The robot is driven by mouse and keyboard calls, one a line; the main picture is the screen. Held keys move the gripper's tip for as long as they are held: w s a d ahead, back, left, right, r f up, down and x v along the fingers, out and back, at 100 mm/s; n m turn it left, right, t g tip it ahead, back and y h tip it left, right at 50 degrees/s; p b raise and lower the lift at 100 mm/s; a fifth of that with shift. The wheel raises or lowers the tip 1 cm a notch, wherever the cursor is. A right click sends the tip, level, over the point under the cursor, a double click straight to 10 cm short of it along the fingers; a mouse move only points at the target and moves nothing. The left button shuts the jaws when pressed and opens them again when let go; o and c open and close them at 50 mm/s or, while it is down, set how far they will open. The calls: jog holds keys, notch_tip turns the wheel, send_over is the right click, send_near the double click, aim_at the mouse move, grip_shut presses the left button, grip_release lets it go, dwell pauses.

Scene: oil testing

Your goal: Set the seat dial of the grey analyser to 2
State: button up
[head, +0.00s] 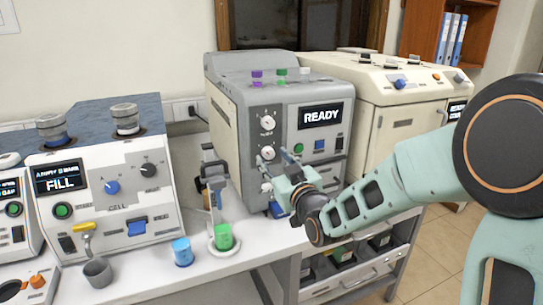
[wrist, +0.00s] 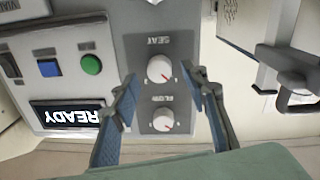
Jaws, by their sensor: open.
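The grey analyser (head: 300,90) stands mid-bench with its screen reading READY. In the wrist view its panel is upside down. The white seat dial (wrist: 160,69) sits by the SEAT label, and its red mark points to the lower right in that picture. The flow dial (wrist: 163,120) is beside it, with a similar red mark. My gripper (wrist: 161,79) is open, with one blue-padded finger either side of the seat dial; I cannot tell if they touch it. In the head view my gripper (head: 271,167) is at the panel, just below the seat dial (head: 268,153).
Green and blue buttons (wrist: 91,65) are beside the dials. A FILL machine (head: 100,180) stands left, and a cream machine (head: 390,100) right. A blue cup (head: 182,252), a green container (head: 223,237) and a grey cup (head: 98,272) stand at the bench front. A clamp stand (head: 213,177) is left of my gripper.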

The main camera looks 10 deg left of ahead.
jog(key=shift+x, duration=0.95)
grip_shut()
